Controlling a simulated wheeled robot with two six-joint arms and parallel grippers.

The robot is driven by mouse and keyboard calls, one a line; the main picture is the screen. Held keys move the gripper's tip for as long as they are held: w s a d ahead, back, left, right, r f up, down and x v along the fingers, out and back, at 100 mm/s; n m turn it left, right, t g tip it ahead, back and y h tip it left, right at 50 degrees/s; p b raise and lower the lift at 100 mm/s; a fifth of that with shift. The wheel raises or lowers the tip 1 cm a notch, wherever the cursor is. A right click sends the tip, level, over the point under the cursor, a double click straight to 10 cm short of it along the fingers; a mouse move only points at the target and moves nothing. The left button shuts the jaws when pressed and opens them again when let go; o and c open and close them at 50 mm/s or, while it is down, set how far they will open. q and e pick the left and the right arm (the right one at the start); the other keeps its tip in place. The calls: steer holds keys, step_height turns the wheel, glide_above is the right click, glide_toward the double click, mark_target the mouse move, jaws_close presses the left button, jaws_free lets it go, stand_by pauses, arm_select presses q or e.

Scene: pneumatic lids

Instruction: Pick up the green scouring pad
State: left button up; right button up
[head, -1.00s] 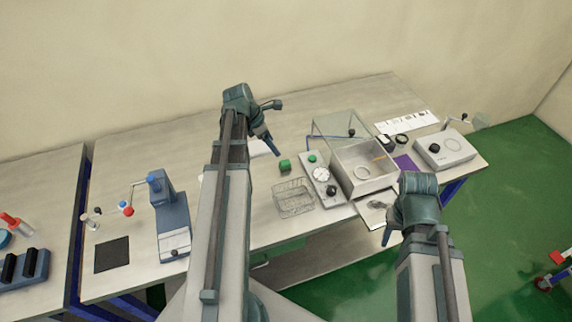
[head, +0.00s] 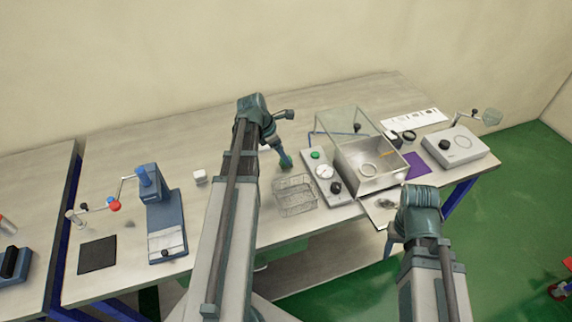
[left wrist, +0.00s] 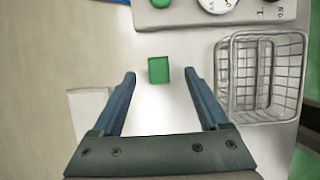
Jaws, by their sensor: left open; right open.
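The green scouring pad (left wrist: 158,70) is a small green block on the pale bench top, seen in the left wrist view. My left gripper (left wrist: 160,76) is open, with a fingertip on each side of the pad in that picture and a gap on both sides. How high the fingertips are above the bench is hard to tell. In the head view my left gripper (head: 285,161) points down behind the wire basket and largely hides the pad. My right gripper (head: 391,240) is at the bench's front edge, partly hidden by its own wrist.
The wire basket (left wrist: 262,75) stands close to the right of my left gripper. A grey panel with a gauge (head: 328,173) and a clear-lidded metal chamber (head: 372,185) stand further right. A white block (left wrist: 85,112) lies by the left finger. Bench behind is clear.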

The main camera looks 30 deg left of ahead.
arm_select(q)
steer(key=b+x, duration=0.3)
steer(key=x, duration=0.1)
steer(key=shift+a+f+b, duration=0.15)
steer(key=shift+f+b, duration=0.15)
steer(key=shift+b, duration=0.05)
steer(key=shift+r, duration=0.1)
jaws_close()
